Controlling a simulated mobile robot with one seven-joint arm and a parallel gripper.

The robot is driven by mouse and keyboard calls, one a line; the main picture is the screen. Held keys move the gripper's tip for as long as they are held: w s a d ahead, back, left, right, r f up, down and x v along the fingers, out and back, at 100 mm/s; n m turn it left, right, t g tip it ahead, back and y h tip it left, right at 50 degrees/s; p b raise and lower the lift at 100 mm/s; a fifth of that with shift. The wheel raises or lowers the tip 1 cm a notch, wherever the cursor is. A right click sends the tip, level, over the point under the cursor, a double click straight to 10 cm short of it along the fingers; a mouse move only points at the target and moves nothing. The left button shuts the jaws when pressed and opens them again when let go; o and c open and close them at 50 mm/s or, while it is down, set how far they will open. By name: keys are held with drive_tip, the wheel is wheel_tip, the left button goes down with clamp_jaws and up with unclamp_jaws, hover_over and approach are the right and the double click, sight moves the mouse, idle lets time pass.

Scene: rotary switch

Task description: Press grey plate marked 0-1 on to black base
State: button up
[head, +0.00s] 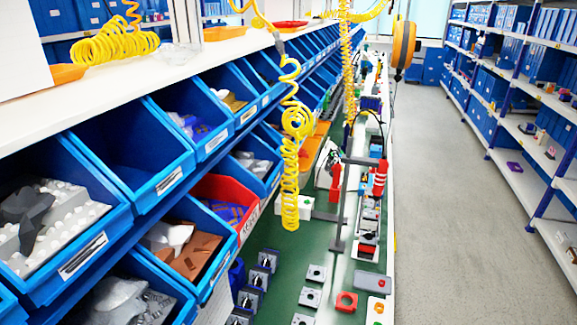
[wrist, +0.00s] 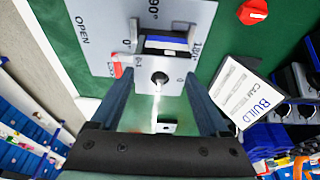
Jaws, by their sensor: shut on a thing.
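In the wrist view my gripper (wrist: 159,84) is shut on a small grey plate (wrist: 176,75) with a dark round hole and a "0" at its edge. The plate lies between the fingertips. A black block with a blue stripe (wrist: 166,43) sits just beyond it, on a grey board; I cannot tell whether this is the black base or whether the plate touches it. In the head view several black parts with grey faces (head: 250,299) stand on the green bench, with loose grey plates (head: 309,297) beside them. My gripper is not visible there.
The grey board (wrist: 97,30) carries "OPEN" and "90°" markings. A "CAM BUILD" card (wrist: 238,92) and black parts (wrist: 291,111) lie to the right, and a red knob (wrist: 252,12) above. Blue bins (head: 135,150) and hanging yellow coils (head: 290,170) flank the bench.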

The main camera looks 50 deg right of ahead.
drive_tip(key=o, duration=1.2)
drive_tip(key=v, duration=1.3)
drive_tip(key=shift+d, duration=0.1)
